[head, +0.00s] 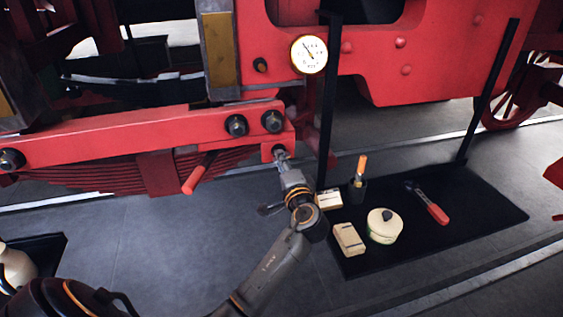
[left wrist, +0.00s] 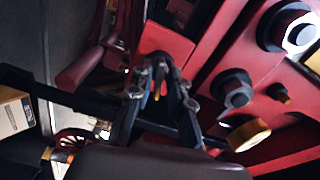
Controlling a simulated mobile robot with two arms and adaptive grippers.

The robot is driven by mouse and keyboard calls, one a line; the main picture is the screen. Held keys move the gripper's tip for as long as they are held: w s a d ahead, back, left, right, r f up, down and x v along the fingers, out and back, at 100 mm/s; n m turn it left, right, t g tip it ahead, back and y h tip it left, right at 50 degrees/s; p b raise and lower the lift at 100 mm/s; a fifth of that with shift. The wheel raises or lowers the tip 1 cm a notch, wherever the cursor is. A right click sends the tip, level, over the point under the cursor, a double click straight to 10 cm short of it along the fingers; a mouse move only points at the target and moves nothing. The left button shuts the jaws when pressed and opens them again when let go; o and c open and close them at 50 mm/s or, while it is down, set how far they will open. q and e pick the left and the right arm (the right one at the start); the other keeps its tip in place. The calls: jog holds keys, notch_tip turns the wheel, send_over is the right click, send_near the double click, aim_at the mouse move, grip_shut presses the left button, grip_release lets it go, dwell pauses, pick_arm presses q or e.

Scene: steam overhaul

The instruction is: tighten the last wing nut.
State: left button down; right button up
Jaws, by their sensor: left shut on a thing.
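My left gripper (head: 281,156) reaches up to the small red block (head: 268,153) at the right end of the red beam (head: 150,130), below two dark bolts. In the left wrist view its two fingers (left wrist: 160,75) are closed together at the red block. They are shut on a small part there, which I take to be the wing nut. The fingers cover most of it, so its shape and seating cannot be told. A narrow yellowish bit shows between the fingers. My right gripper is not in view.
A red handle (head: 198,175) sticks out left of the gripper. A round gauge (head: 309,54) hangs above. A black mat (head: 470,222) at right bears a red-handled tool (head: 430,205), a round tin (head: 384,226) and small boxes (head: 348,239). Dark posts rise from it.

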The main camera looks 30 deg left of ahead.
pick_arm(q)
jog(key=c, duration=1.5)
grip_release()
jog(key=v, duration=1.2)
